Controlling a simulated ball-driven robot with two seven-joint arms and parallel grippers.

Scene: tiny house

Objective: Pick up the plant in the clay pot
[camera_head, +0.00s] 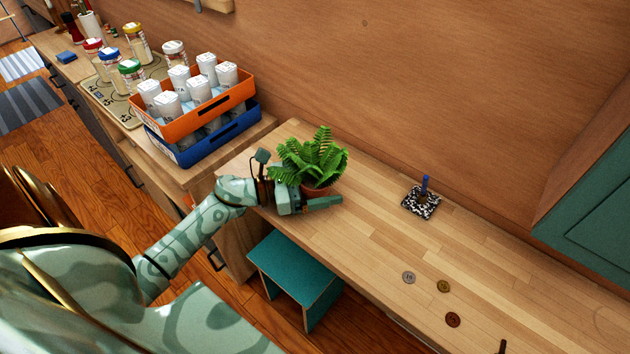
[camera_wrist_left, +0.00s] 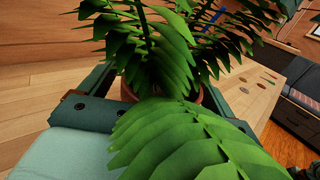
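The plant (camera_head: 312,155) is a green fern in a reddish-brown clay pot (camera_head: 322,189). It stands upright on the wooden counter (camera_head: 375,190). My left gripper (camera_head: 318,200) is at the pot, low over the counter, with one finger along the pot's near side. In the left wrist view the fern leaves (camera_wrist_left: 190,140) cover much of the picture. The pot's rim (camera_wrist_left: 128,92) shows between the two spread fingers. Leaves hide the contact, so I cannot tell whether the fingers press on the pot. My right gripper is not in view.
An orange crate (camera_head: 215,107) with white-wrapped jars sits on a blue crate (camera_head: 200,148) at the left. A speckled pad (camera_head: 421,203) with a blue item and several coin-like discs (camera_head: 443,286) lie to the right. A teal stool (camera_head: 295,265) stands below the counter.

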